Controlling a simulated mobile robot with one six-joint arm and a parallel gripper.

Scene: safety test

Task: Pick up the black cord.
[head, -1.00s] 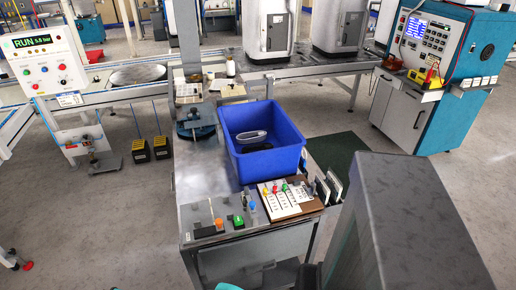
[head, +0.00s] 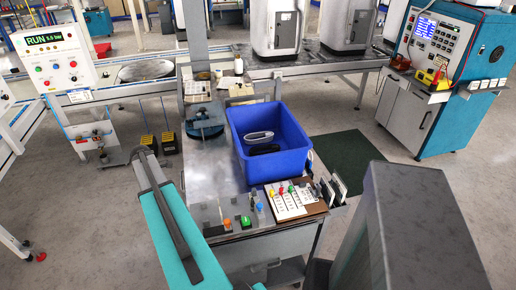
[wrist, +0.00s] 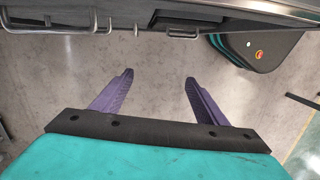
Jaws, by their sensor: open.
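I cannot make out a black cord for certain. A dark elongated item (head: 264,149) lies in the blue bin (head: 285,170), beside a pale oval ring-shaped item (head: 255,136); whether the dark item is a cord I cannot tell. Thin dark lines run down to the yellow-and-black boxes (head: 168,143) on the floor at the left. My gripper (wrist: 158,77) shows in the wrist view with its two purple fingers wide apart and nothing between them. Floor lies behind them. In the head view my arm reaches up at the left of the bench, and the fingers cannot be made out.
In the wrist view, a metal edge with handles (wrist: 180,20) crosses the top.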

